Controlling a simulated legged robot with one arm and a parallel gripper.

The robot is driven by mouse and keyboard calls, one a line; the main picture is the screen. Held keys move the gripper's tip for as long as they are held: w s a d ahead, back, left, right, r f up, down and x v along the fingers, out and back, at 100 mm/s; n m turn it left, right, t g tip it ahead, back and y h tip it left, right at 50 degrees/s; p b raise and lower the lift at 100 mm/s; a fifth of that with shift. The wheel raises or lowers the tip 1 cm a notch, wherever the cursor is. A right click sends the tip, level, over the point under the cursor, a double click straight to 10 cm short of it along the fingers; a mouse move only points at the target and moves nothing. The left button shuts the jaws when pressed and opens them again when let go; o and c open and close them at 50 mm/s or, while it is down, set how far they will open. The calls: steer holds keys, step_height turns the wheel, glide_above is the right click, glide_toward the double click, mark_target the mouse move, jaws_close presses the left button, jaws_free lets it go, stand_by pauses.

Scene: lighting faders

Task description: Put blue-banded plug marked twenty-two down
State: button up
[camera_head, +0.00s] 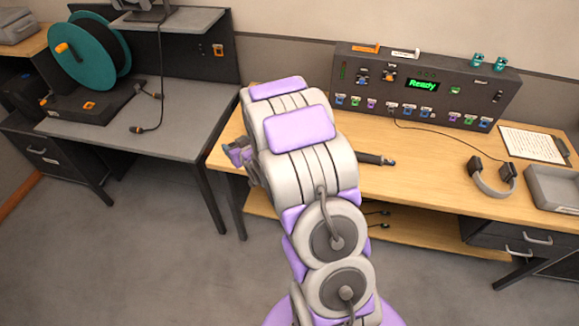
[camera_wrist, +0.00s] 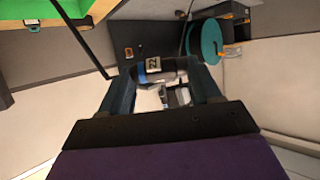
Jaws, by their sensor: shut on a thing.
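The plug (camera_wrist: 172,68) is held crosswise between my gripper's fingers (camera_wrist: 160,76) in the wrist view. It has a blue band at its left end and a pale label that seems to read 22. My gripper is shut on it. In the head view, my gripper (camera_head: 238,154) shows small at the left of my arm, in the air by the left end of the wooden desk (camera_head: 420,190). The plug is too small there to make out clearly, and my arm hides part of the desk.
A panel (camera_head: 460,86) with several coloured plugs and a green "Ready" display stands at the desk's back. A dark blue-tipped object (camera_head: 376,159), headphones (camera_head: 491,180), a clipboard (camera_head: 533,144) and a grey tray (camera_head: 556,186) lie on the desk. A grey bench (camera_head: 175,100) with a teal reel (camera_head: 75,62) is left.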

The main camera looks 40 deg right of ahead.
steer(key=s+d+f, duration=1.4)
steer(key=s+f, duration=0.2)
steer(key=s, duration=0.2)
steer(key=shift+d+f+p, duration=0.2)
steer(key=shift+f+p, duration=0.05)
steer(key=shift+p, duration=0.1)
steer(key=w+d, duration=0.2)
steer(key=w, duration=0.2)
steer(key=w+d+f+b, duration=0.1)
steer(key=w+d, duration=0.2)
steer(key=w, duration=0.2)
steer(key=w+d, duration=0.3)
steer(key=w, duration=0.1)
steer(key=shift+w+f, duration=0.15)
steer(key=shift+f, duration=0.1)
steer(key=shift+w+d+f, duration=0.2)
steer(key=shift+f, duration=0.1)
steer(key=shift+f+b, duration=0.55)
steer(key=shift+f, duration=0.75)
